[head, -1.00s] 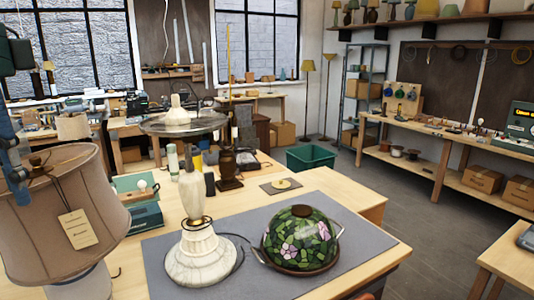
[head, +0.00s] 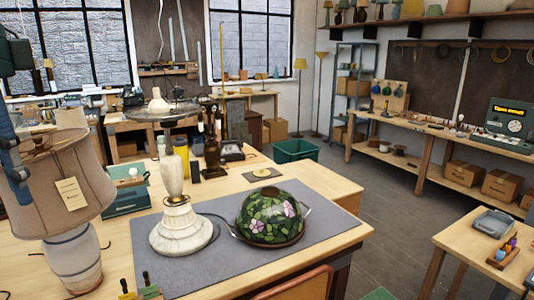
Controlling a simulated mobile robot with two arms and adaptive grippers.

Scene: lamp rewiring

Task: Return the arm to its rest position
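No gripper of mine can be made out in the head view. A blue and dark link, apparently of my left arm, shows at the left edge, in front of the tan lampshade (head: 40,180). My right arm is out of view. On the grey mat (head: 300,199) stand a white marble lamp base (head: 181,229) and a domed stained-glass shade (head: 270,215) with green leaves and pink flowers. A dark cord runs between them. The tan shade, with a paper tag, sits on a pale striped base (head: 74,262).
A green box (head: 126,190) and dark wooden lamp stand (head: 212,155) are on the workbench. A chair back (head: 295,284) stands at its front. A small side table (head: 470,240) is at right. Grey floor (head: 390,220) is open between. A green bin (head: 296,151) stands behind.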

